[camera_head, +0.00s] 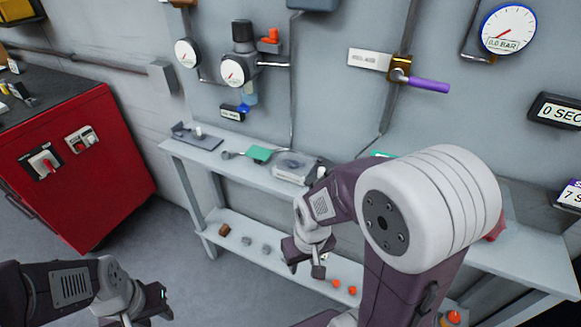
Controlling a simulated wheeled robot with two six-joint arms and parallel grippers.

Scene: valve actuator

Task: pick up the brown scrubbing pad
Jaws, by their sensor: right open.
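A small brown block that looks like the brown scrubbing pad (223,229) lies at the left end of the bench's lower shelf (237,248). My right gripper (304,268) is open over the lower shelf, to the right of the pad and apart from it. I see nothing between its fingers. My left gripper (160,300) is low at the left, in front of the shelf and away from the pad. Its jaws are too dark and small to tell whether they are open or shut.
Two grey pieces (256,245) lie between the pad and my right gripper. Orange pieces (343,287) lie further right. The bench top (225,165) overhangs the shelf and carries a green item (260,154). A red cabinet (90,165) stands left; the floor before it is clear.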

